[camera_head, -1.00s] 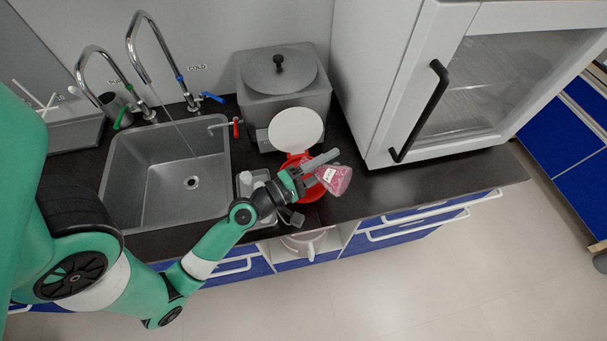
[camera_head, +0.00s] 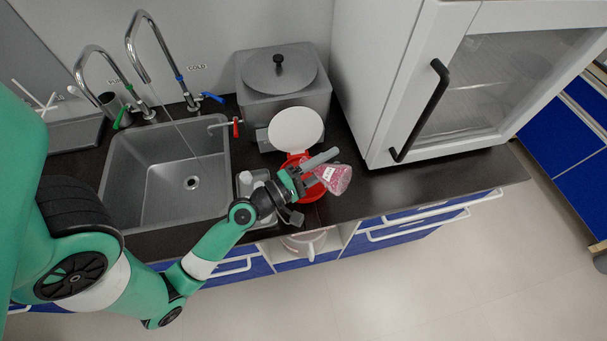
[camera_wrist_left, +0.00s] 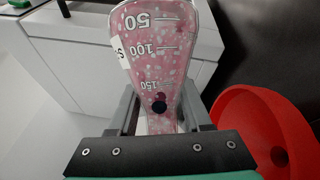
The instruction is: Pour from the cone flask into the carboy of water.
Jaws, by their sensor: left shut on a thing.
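A red funnel (camera_head: 308,210) with a raised white lid (camera_head: 296,129) lies under and behind the flask, partly hidden. In the wrist view the funnel (camera_wrist_left: 250,110) is at the right, with a dark hole. A pale jug (camera_head: 305,243) below the counter may be the carboy; I cannot tell.
The sink (camera_head: 150,200) with running water is left. A grey lidded tank (camera_head: 290,103) with a red-handled tap stands behind the funnel. A glass-fronted cabinet (camera_head: 415,100) blocks the right. The counter's right front is clear.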

